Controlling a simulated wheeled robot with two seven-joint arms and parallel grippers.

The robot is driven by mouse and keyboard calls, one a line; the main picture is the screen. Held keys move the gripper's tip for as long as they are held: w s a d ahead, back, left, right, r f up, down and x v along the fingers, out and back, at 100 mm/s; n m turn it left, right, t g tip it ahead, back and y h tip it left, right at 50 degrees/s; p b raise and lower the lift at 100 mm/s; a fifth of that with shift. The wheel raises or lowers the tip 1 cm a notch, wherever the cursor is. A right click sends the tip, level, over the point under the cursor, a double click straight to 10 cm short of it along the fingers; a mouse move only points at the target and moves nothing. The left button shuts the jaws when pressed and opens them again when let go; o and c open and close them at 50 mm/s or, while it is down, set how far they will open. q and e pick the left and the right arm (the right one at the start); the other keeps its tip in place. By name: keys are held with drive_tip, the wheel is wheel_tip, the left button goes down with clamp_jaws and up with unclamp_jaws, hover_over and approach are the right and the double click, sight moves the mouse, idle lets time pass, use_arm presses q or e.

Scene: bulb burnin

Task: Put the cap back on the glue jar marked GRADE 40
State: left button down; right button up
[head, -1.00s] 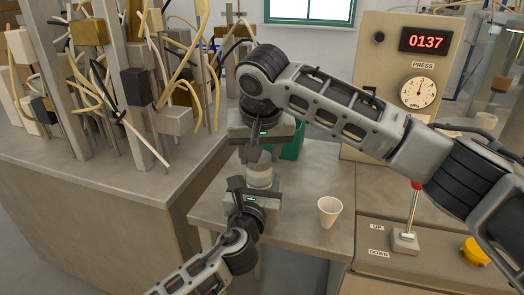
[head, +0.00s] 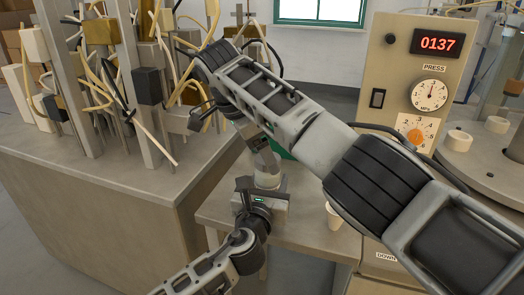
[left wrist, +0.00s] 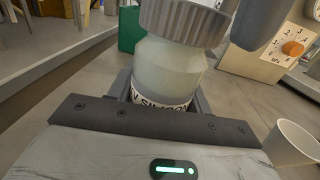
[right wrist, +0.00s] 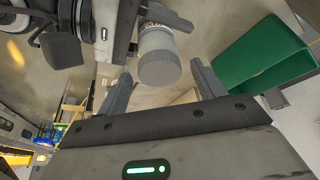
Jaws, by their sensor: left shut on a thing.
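The glue jar (left wrist: 170,72) is a pale jar standing upright in my left gripper (head: 262,188), which is shut around its lower part. A grey ribbed cap (left wrist: 185,22) sits on the jar's mouth. The jar's label (left wrist: 160,104) is mostly hidden by the gripper, so its grade cannot be read. My right gripper (right wrist: 161,70) is open and tilted over the jar. In the right wrist view the capped end (right wrist: 159,70) shows between and beyond its fingertips, apparently not gripped. In the head view, the right arm partly hides this area.
A white cup (head: 333,217) stands on the table right of the jar. A green bin (right wrist: 262,55) is behind it. The press panel (head: 398,70) with gauge and dial stands at the right. A cluttered rack of cables (head: 120,80) fills the left bench.

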use_arm(q)
drive_tip(key=shift+f, duration=0.1)
use_arm(e)
drive_tip(key=shift+r, duration=2.25)
drive_tip(key=shift+c, duration=0.4)
